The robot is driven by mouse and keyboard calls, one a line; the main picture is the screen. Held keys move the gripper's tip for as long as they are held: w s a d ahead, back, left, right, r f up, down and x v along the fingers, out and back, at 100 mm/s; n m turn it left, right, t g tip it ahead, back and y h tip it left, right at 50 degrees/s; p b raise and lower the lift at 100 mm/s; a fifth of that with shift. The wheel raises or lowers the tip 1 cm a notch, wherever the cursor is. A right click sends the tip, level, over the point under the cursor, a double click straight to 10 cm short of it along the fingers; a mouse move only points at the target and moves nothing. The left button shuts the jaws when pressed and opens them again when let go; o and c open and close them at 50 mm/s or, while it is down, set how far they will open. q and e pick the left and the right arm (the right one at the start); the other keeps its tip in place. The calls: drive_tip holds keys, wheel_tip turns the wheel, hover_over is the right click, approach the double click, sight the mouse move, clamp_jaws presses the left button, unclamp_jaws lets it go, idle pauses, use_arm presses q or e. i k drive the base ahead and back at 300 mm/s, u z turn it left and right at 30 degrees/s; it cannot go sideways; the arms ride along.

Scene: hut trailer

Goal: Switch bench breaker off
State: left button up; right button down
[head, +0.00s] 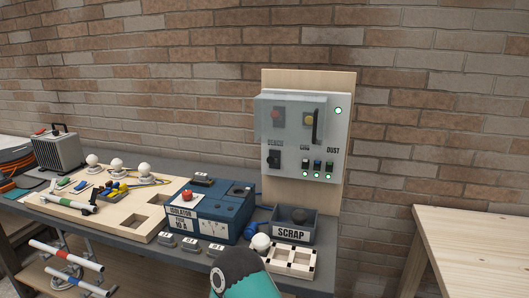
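A grey control box (302,137) is fixed upright on a plywood board (341,190) against the brick wall. Below, a blurred label seems to read BENCH, above a black switch (273,159). Another green lamp (338,111) glows at upper right. Switch positions are too small to tell.
A blue ISOLATOR box (208,214) with a red button and a SCRAP bin (293,233) stand on the grey bench before the panel. A wooden board (125,195) with bulbs is at left. A bare wooden table (480,229) is at right.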

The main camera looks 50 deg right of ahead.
sight(270, 160)
drive_tip(key=z, duration=0.1)
drive_tip(key=k, duration=1.4)
drive_tip(key=z, duration=0.5)
drive_tip(key=i, duration=1)
drive_tip(key=z, duration=0.05)
